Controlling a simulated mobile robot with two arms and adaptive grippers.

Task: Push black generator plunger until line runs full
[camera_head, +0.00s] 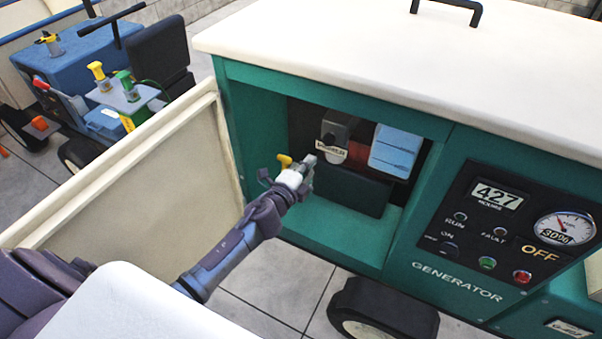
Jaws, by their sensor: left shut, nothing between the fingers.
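The green generator (330,85) with a cream top stands at the right, its side compartment open. Inside is a dark grey-black block (338,126) with a white label (331,151) below it that seems to read PRIMER. My left gripper (307,167) is shut and empty, its tip just below and left of that label. I cannot tell whether it touches anything. A small yellow piece (284,160) shows beside the gripper. The gripper and wrist hide part of the compartment, and I cannot make out the plunger's exact travel. My right gripper is not in view.
The open cream door (150,170) stands left of the compartment, close to my left arm. A blue box (396,150) sits inside at the right. A control panel (515,225) shows 427, 30% and OFF. A blue machine (75,60) with yellow and green knobs stands behind.

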